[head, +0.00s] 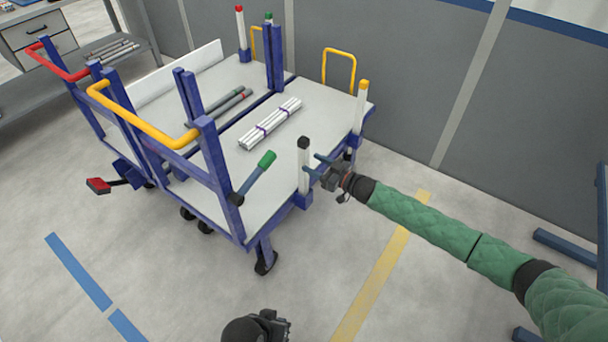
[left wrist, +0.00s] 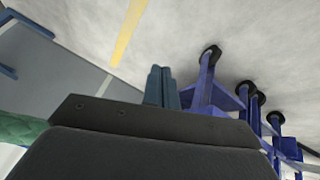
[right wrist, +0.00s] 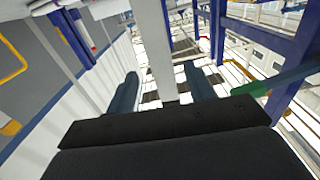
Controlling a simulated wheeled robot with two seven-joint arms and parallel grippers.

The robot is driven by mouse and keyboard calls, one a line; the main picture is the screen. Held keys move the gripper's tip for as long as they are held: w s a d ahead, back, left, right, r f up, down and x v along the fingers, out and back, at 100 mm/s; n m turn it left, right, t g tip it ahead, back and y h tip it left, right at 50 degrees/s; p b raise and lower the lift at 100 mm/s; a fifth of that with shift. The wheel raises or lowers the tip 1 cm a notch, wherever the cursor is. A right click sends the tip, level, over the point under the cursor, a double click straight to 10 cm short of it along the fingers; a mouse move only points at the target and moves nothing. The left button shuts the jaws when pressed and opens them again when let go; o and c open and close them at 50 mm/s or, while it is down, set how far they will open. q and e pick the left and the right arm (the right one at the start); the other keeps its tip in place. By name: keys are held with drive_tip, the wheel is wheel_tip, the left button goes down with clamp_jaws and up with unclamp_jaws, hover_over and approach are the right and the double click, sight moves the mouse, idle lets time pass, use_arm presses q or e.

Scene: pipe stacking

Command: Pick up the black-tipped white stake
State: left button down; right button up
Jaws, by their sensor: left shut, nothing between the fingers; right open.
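My right gripper (head: 313,163) is open at the stake's upper part, just below the black tip. In the right wrist view the white shaft (right wrist: 154,45) runs between the two spread fingers (right wrist: 163,88), with gaps on both sides. The black tip is not seen there. My left gripper is shut and empty, its fingers (left wrist: 161,84) together in the left wrist view. It is low, in front of the cart, partly cut off in the head view.
The cart's pale deck (head: 225,185) carries a bundle of white pipes (head: 270,124) and dark pipes (head: 229,105). Yellow-tipped (head: 360,108) and red-tipped (head: 242,28) white stakes stand at other edges.

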sight(299, 156)
drive_tip(key=shift+x, duration=0.85)
drive_tip(key=x, duration=0.2)
drive_tip(key=p+x, duration=0.1)
drive_tip(key=x, duration=0.1)
drive_tip(key=shift+a+r, duration=0.1)
drive_tip(key=shift+r, duration=0.25)
drive_tip(key=shift+w+a+f, duration=0.1)
drive_tip(key=shift+w+a, duration=0.15)
drive_tip(key=shift+a, duration=0.1)
use_arm(q)
drive_tip(key=shift+g, duration=0.4)
drive_tip(key=r, duration=0.3)
drive_tip(key=s+r, duration=0.1)
drive_tip(key=r, duration=0.1)
drive_tip(key=shift+a+r, duration=0.2)
drive_tip(key=shift+a, duration=0.1)
use_arm(e)
drive_tip(key=shift+c, duration=0.4)
clamp_jaws()
